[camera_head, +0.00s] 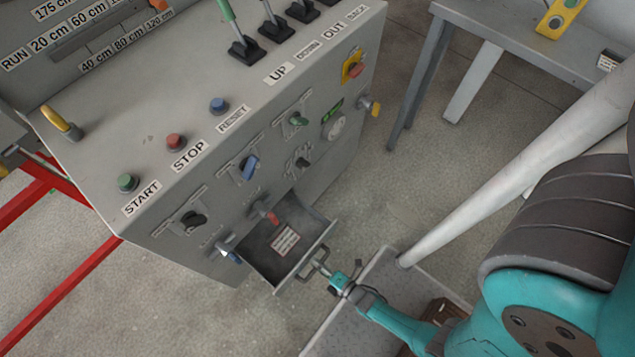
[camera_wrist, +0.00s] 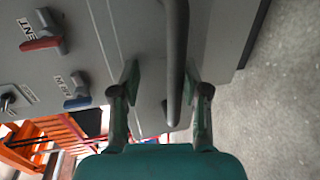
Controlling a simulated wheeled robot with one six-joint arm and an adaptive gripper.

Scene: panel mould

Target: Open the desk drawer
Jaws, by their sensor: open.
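The grey desk drawer (camera_head: 262,262) stands pulled out from the lower front of the control desk (camera_head: 150,215), with its inside and a paper label (camera_head: 285,240) showing. Its bar handle (camera_head: 312,264) is on the drawer front. My gripper (camera_head: 326,272) is at this handle. In the wrist view, my gripper (camera_wrist: 161,80) is open, with one finger on each side of the handle bar (camera_wrist: 175,55). The bar lies nearer the right finger. I cannot tell whether either finger touches it.
Several knobs and switches, such as a blue switch (camera_head: 249,167), stick out above the drawer. A metal plate (camera_head: 350,315) lies at the lower middle. A grey table (camera_head: 520,50) stands at the upper right. Red rails (camera_head: 65,290) run at the left.

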